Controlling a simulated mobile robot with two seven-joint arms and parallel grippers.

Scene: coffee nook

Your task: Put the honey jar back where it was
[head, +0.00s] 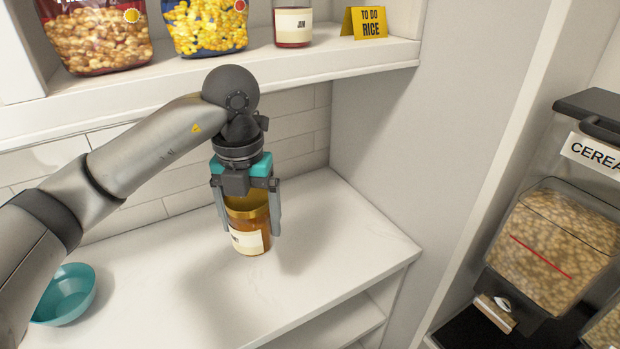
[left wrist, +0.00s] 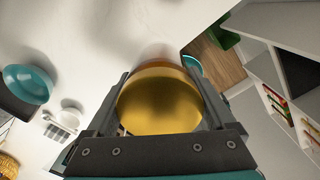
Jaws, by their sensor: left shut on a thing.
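The honey jar (head: 249,240) has a gold lid, amber contents and a pale label. It is upright over the right part of the white counter (head: 345,240) in the head view. My left gripper (head: 250,229) points down from above and is shut on the jar, with one finger on each side. I cannot tell whether the jar's base touches the counter or hangs just above it. My right gripper is not in view.
A teal bowl (head: 66,293) stands on the counter at left. A shelf (head: 300,60) above carries two snack bags, a jam jar (head: 293,24) and a yellow sign (head: 364,22). A wall panel (head: 400,120) bounds the counter at right, with a cereal dispenser (head: 555,235) beyond it. Counter around the jar is clear.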

